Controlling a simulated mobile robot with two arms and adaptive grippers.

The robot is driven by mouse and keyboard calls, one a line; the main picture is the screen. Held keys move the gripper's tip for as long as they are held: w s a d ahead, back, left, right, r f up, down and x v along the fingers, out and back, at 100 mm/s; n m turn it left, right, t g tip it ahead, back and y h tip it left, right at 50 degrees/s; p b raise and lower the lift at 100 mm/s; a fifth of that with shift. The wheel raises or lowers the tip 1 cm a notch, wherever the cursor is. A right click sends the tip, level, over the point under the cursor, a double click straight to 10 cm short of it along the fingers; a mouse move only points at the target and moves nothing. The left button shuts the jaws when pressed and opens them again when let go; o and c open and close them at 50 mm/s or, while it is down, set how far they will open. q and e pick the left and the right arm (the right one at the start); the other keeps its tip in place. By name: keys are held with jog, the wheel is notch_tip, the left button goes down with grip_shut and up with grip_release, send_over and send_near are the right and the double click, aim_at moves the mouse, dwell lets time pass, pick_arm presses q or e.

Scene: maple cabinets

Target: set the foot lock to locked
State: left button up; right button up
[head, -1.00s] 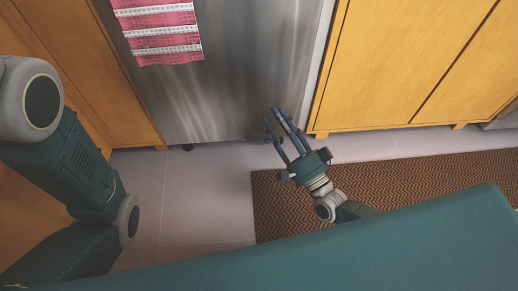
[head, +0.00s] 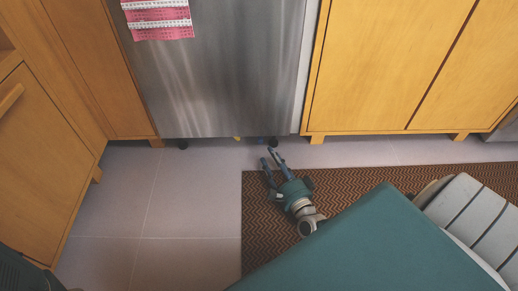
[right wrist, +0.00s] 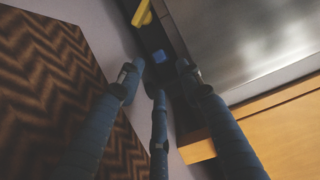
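The steel appliance (head: 220,80) stands between the cabinets, with a dark gap under its lower edge. In that gap a small yellow piece (head: 237,138) shows, and a small blue piece (head: 273,141) to its right. The right wrist view also shows the yellow lever-like piece (right wrist: 142,13) and the blue piece (right wrist: 160,56); I cannot tell how the lock is set. My right gripper (head: 272,160) is low, just in front of the blue piece. Its fingers are spread, with nothing between them; the blue piece lies beyond the tips, and contact is unclear. My left gripper is out of view.
A brown zigzag mat (head: 380,180) lies under and right of my right gripper. Wooden cabinets stand on the left (head: 45,160) and right (head: 390,70) on short feet. Pale floor (head: 170,200) is open at left. A red and white towel (head: 157,18) hangs on the steel front.

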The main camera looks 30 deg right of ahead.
aim_at(262, 143)
jog(key=w+b, duration=0.1)
jog(key=w, duration=0.1)
jog(key=w+b, duration=0.1)
jog(key=w, duration=0.1)
jog(key=w+d+b, duration=0.1)
jog(key=w, duration=0.1)
jog(key=shift+w+f, duration=0.1)
jog(key=shift+f, duration=0.1)
jog(key=shift+w+d+r+b, duration=0.15)
jog(key=shift+w+b, duration=0.15)
jog(key=shift+w, duration=0.35)
